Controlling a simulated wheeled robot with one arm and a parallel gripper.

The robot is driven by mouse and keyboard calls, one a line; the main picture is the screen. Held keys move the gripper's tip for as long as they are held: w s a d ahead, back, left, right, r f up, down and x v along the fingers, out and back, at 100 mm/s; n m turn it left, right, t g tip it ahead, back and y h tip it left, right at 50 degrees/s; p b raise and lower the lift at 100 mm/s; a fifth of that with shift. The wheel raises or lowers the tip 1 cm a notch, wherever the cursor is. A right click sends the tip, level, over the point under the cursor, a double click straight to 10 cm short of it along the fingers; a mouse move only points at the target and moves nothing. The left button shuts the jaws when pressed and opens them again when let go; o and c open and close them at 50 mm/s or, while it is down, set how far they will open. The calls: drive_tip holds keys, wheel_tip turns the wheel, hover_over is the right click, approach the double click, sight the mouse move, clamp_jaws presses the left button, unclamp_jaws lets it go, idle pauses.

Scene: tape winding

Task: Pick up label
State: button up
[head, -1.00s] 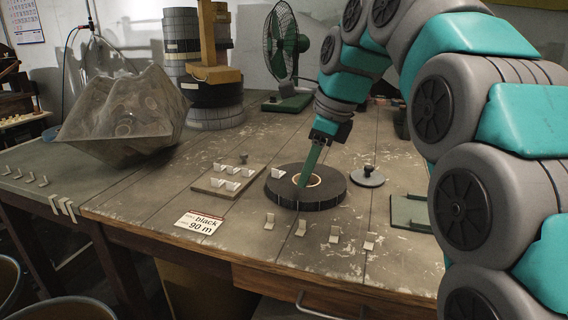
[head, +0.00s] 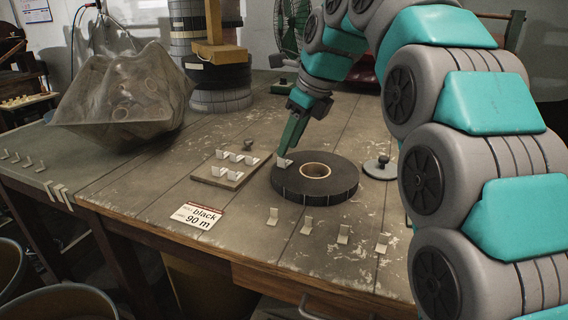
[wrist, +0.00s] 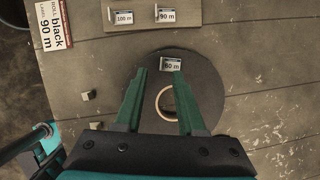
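A small white label reading "60 m" (wrist: 171,64) sits on the rim of the black tape roll (wrist: 205,85). In the head view the label (head: 284,163) is at the roll's (head: 335,180) left edge, right by my gripper (head: 283,153). In the wrist view my gripper (wrist: 158,71) is open, its two green fingers apart over the roll, with the label just beyond the tips, nearer the right finger. A card (head: 198,215) reads "black" and "90 m". A flat board (head: 229,181) holds several white labels; two read "100 m" (wrist: 123,17) and "90 m" (wrist: 165,15).
Several white labels (head: 306,225) stand in a row along the bench's front. A grey disc with a knob (head: 381,168) lies right of the roll. A crumpled translucent bag (head: 125,100) and stacked rolls (head: 218,75) stand behind.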

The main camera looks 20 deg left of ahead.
sight(286, 169)
drive_tip(key=x, duration=0.4)
drive_tip(key=shift+w, duration=0.1)
drive_tip(key=shift+d, duration=0.1)
clamp_jaws()
idle(0.4)
